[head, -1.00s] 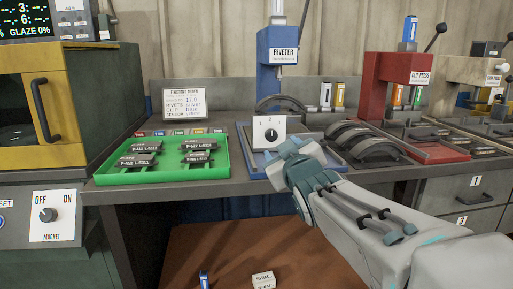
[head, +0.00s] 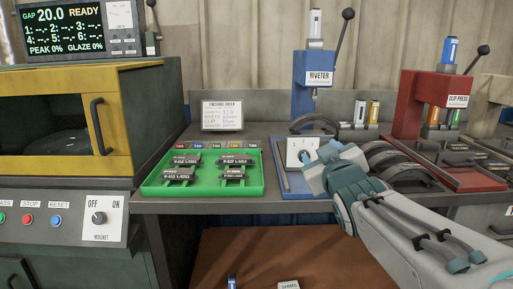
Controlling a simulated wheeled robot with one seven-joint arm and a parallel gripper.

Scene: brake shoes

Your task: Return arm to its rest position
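My arm (head: 415,232) reaches in from the lower right of the head view. My gripper (head: 322,160) is at its far end, in front of the blue riveter's base and beside the white dial box (head: 303,151). It overlaps the right part of the dial box in the picture; I cannot tell whether they touch. The fingers are small and mostly hidden by the wrist, so their opening does not show, nor whether anything is held.
A green tray (head: 257,189) with several brake pads lies left of my gripper. The blue riveter (head: 317,75) stands behind it. Curved brake shoes (head: 385,158) and the red clip press (head: 433,100) are to the right. A yellow-framed oven-like machine (head: 120,100) stands at the left.

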